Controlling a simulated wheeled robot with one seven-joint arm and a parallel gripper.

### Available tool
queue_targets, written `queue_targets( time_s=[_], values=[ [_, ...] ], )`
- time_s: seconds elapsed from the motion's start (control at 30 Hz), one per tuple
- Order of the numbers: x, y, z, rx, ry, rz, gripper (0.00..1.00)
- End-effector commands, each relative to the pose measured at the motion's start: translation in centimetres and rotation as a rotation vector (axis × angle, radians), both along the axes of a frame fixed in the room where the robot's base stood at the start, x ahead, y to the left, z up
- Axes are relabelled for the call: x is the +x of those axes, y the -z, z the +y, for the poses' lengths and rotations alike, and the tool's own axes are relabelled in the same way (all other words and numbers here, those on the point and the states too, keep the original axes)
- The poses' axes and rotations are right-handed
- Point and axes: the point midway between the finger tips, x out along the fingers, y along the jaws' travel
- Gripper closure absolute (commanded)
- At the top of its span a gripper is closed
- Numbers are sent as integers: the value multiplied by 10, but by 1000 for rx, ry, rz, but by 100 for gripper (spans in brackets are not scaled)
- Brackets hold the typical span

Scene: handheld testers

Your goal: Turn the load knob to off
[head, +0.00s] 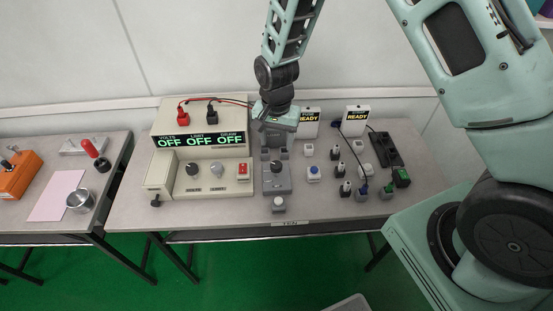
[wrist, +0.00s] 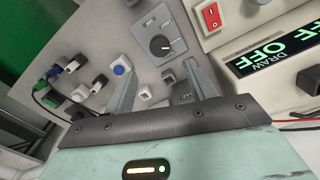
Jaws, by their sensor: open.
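A grey box (head: 276,183) stands on the table right of the beige power supply, with a round dark knob (head: 277,166) on its face. In the wrist view the dark knob (wrist: 161,45) sits on the grey box, with a pale pointer mark and small lettering around it too small to read surely. A second grey piece with a label that looks like "LOAD" (wrist: 185,92) lies nearer my fingers. My gripper (wrist: 160,82) is open and empty, its two fingers apart and short of the knob. In the head view my gripper (head: 273,132) hangs above and behind the knob.
The power supply (head: 205,122) reads OFF on its three displays and carries two knobs and a red switch (head: 243,169). Right of the box are several small plugs and buttons, a blue button (head: 313,173) and two READY signs (head: 357,116). Red and black leads run near my gripper.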

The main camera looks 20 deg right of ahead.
Motion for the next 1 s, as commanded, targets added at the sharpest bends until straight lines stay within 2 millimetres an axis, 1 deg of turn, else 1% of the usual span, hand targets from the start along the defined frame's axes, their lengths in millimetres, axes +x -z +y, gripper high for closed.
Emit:
queue_targets(
  time_s=[0.03, 0.1, 0.3, 0.5, 0.7, 0.93, 0.97, 1.0],
  values=[
    [-2, 10, 0, -1, 0, 6, 44],
    [-1, 24, 0, -1, 0, 6, 44],
    [-2, 60, -1, -1, -1, 5, 44],
    [-1, 83, 0, 0, 0, 1, 44],
    [0, 93, 0, 0, -1, 0, 44],
    [0, 93, 0, 0, -1, 0, 44],
    [0, 93, 0, 0, -1, 0, 50],
    [0, 93, 0, 0, -1, 0, 61]
  ],
)
